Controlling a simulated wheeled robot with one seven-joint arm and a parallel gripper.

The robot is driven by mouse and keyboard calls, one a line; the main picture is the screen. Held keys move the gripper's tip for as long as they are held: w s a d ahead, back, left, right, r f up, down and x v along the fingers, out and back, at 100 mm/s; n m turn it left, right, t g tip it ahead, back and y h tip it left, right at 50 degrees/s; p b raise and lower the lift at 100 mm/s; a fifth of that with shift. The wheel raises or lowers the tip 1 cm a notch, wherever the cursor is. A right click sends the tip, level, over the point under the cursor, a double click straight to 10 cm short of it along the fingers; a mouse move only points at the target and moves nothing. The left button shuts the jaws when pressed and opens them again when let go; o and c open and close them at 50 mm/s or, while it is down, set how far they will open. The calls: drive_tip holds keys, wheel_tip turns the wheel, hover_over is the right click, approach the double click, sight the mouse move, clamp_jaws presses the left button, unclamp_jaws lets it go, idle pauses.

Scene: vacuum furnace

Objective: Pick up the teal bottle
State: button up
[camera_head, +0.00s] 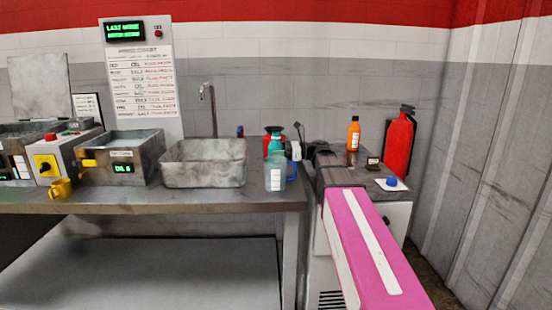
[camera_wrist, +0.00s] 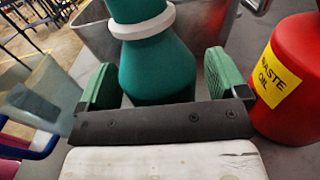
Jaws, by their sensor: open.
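The teal bottle (camera_wrist: 155,65) has a white collar and a sloped body. In the wrist view it stands upright between the two green finger pads of my gripper (camera_wrist: 162,83). The fingers are open, one on each side, and the bottle's lower part is hidden behind the dark palm bar. I cannot tell whether the pads touch it. In the head view the bottle (camera_head: 276,147) is at the right end of the bench, behind a translucent measuring jug (camera_head: 275,178), and my gripper (camera_head: 290,150) is beside it, partly hidden.
The jug (camera_wrist: 42,95) with a blue handle is close on the left in the wrist view. A red waste oil container (camera_wrist: 291,75) is close on the right. A metal sink (camera_head: 205,170) stands left of the bottle. An orange bottle (camera_head: 353,134) stands further right.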

drive_tip(key=shift+c, duration=0.3)
drive_tip(key=c, duration=1)
drive_tip(key=shift+r, duration=0.25)
drive_tip(key=shift+r, duration=4.7)
